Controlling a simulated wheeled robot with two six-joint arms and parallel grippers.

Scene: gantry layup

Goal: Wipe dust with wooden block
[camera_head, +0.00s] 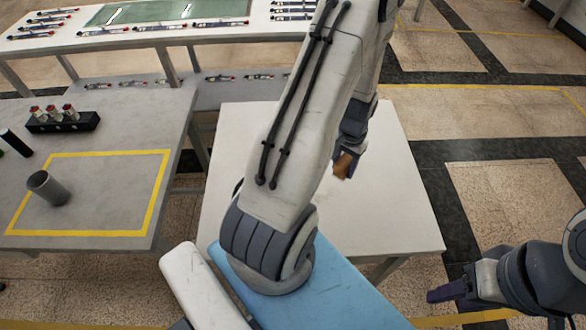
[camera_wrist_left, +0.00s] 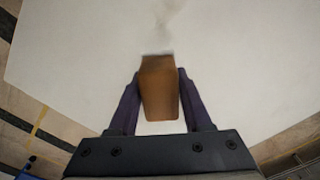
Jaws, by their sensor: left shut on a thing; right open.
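The brown wooden block (camera_head: 344,165) is partly hidden by my left arm in the head view. It shows whole between the fingers in the left wrist view (camera_wrist_left: 159,92). My left gripper (camera_wrist_left: 157,88) is shut on the block and holds it over the white table (camera_head: 400,220); I cannot tell whether the block touches the top. A faint grey dust smudge (camera_wrist_left: 166,22) runs from the block's far end across the table in the left wrist view. My right gripper (camera_head: 447,290) is open and empty, off the table at the lower right.
A grey table (camera_head: 100,245) on the left has a yellow taped outline, a grey cup (camera_head: 48,188) and a black rack (camera_head: 62,122) with small bottles. A long bench (camera_head: 180,38) at the back holds several small parts. The visible white tabletop is otherwise clear.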

